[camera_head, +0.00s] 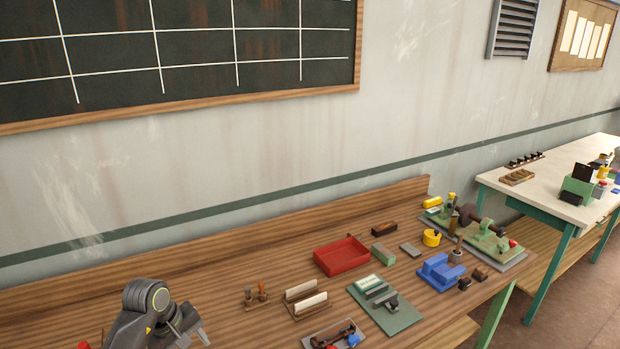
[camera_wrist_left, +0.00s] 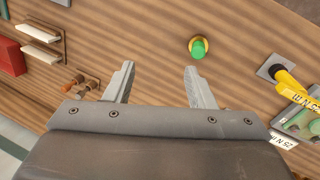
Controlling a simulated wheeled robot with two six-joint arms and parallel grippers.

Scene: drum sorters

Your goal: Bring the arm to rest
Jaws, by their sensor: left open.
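My left gripper (camera_head: 196,338) shows at the bottom left of the head view, at the end of my grey arm, over the front wooden bench. In the left wrist view the gripper's two grey fingers (camera_wrist_left: 161,80) stand apart with only bare bench between them, so it is open and empty. A green round-topped piece (camera_wrist_left: 198,47) stands on the bench just beyond the right finger. My right gripper is not in view.
The wooden bench (camera_head: 250,262) holds wooden-handled tools (camera_head: 256,294), a rack with white plates (camera_head: 306,298), a red tray (camera_head: 342,256) and a blue fixture (camera_head: 440,271). A yellow tool (camera_wrist_left: 290,84) lies at the wrist view's right. The bench's left back is clear.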

